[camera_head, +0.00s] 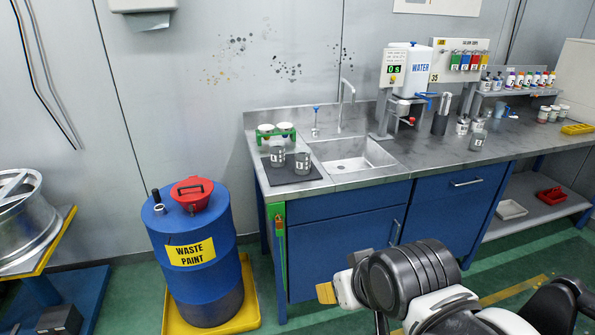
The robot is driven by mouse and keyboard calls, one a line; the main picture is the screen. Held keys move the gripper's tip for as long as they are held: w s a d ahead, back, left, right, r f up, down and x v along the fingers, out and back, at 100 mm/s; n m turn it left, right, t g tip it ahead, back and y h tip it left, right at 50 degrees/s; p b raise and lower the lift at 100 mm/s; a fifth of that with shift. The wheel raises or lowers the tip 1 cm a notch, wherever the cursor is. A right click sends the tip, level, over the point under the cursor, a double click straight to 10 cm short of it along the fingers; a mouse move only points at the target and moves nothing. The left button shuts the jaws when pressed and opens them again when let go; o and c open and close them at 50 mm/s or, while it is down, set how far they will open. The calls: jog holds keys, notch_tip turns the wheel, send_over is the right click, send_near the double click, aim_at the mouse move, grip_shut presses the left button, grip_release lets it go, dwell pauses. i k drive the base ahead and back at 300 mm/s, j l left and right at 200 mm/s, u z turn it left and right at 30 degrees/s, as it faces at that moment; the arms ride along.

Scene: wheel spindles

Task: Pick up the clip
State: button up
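I cannot make out a clip for certain anywhere in the head view. A small red piece (279,218) hangs on a green strip at the left corner of the blue sink cabinet; it is too small to name. My arm crosses the bottom right.
A steel sink counter (440,163) stands on blue cabinets (350,230). It bears cups, a green rack (276,133) and a water dispenser (409,72). A blue waste-paint drum (195,255) stands in a yellow tray at left, near a metal wheel (40,228).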

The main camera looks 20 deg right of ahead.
aim_at(280, 231)
jog(key=i+j, duration=0.1)
jog(key=i, duration=0.75)
